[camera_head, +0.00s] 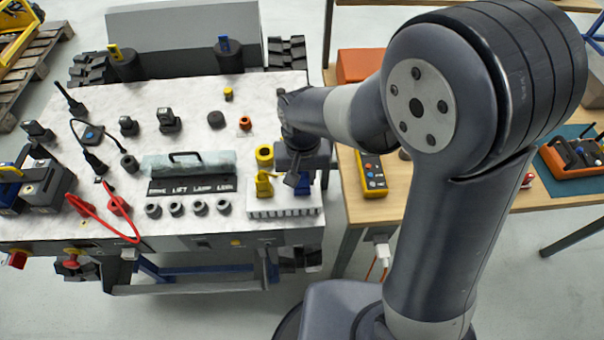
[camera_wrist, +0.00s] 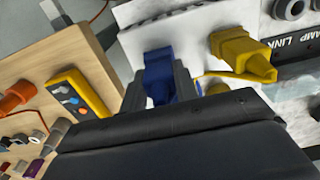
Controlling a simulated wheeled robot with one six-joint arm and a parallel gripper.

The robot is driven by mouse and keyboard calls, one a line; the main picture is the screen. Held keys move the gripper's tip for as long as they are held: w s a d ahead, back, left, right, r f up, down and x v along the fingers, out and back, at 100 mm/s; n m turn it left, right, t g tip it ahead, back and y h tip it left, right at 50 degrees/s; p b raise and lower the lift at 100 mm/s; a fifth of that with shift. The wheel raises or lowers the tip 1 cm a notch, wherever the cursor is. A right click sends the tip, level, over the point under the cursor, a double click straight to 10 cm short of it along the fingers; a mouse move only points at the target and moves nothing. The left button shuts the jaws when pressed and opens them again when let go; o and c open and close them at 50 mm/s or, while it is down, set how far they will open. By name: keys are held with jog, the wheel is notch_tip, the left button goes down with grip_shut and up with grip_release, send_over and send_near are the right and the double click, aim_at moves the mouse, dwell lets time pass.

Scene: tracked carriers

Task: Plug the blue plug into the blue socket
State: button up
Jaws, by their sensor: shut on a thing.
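The blue plug (camera_wrist: 158,68) is between the two dark fingers of my gripper (camera_wrist: 160,88) in the wrist view. My gripper is shut on it. In the head view my gripper (camera_head: 297,178) is over the right end of a white ribbed block (camera_head: 270,211), and a little of the blue plug (camera_head: 303,188) shows there. I cannot tell whether the plug touches the block. I cannot make out a blue socket for certain; my arm and gripper hide part of the carrier's right side.
A yellow plug (camera_head: 264,184) stands close left of my gripper on the white block. A yellow ring socket (camera_head: 264,154) is behind it. A row of grey sockets (camera_head: 176,208) lies to the left. A yellow meter (camera_head: 372,176) lies on the wooden table to the right.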

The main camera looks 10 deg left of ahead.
jog(key=shift+f, duration=0.3)
jog(key=o, duration=1.1)
jog(key=shift+c, duration=0.2)
notch_tip(320, 180, up, 11)
jog(key=shift+f, duration=0.1)
jog(key=shift+f, duration=0.1)
notch_tip(320, 180, down, 11)
jog(key=shift+r, duration=0.5)
jog(key=shift+f, duration=0.1)
